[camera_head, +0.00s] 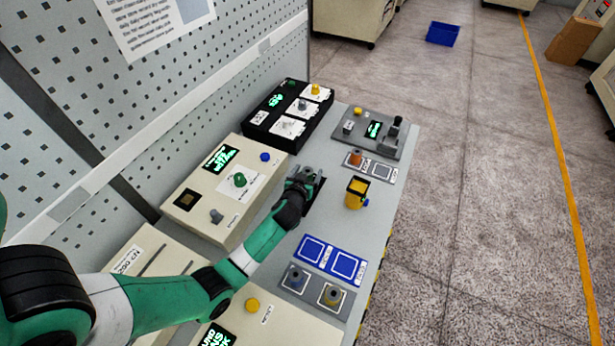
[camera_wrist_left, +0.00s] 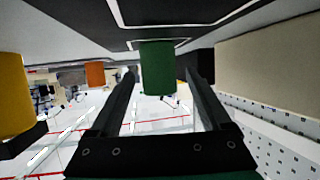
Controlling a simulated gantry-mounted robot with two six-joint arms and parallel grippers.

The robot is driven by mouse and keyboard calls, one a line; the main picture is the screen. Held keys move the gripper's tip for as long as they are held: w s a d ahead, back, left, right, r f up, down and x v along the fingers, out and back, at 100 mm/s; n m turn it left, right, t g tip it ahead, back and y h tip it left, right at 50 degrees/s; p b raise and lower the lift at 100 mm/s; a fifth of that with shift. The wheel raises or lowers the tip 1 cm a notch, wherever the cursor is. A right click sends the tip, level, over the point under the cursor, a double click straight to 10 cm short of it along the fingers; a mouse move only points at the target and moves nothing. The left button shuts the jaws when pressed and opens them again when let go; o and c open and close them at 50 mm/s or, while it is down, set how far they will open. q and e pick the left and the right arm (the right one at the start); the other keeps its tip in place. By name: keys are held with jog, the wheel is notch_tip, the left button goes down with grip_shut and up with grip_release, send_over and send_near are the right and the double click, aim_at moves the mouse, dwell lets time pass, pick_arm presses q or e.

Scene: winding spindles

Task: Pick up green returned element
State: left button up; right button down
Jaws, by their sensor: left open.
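The green element (camera_wrist_left: 158,68) is a short cylinder standing on the table surface, which shows upside down at the top of the left wrist view. My left gripper (camera_wrist_left: 160,80) is open, with one finger on each side of the element. A gap shows between the element and each finger, and I cannot tell how far in depth the fingers reach past it. In the head view my left gripper (camera_head: 310,182) is low over the table beside the beige box, and the green element is hidden behind it. My right gripper is not in view.
A yellow container (camera_head: 356,192) stands right of the gripper; an orange element (camera_head: 355,158) sits beyond it. A beige box (camera_head: 225,190) with a green knob (camera_head: 240,180) is close on the left. Blue-framed pads (camera_head: 330,260) lie nearer, with clear grey table between.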

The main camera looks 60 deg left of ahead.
aim_at(307, 171)
pick_arm(q)
grip_shut()
dwell(0.3)
notch_tip(307, 171, up, 4)
jog(key=shift+s+d+r+p, duration=0.1)
jog(key=shift+p, duration=0.85)
jog(key=a+r+p+v, duration=0.1)
jog(key=p+v, duration=0.6)
jog(key=v, duration=0.9)
jog(key=shift+r, duration=0.85)
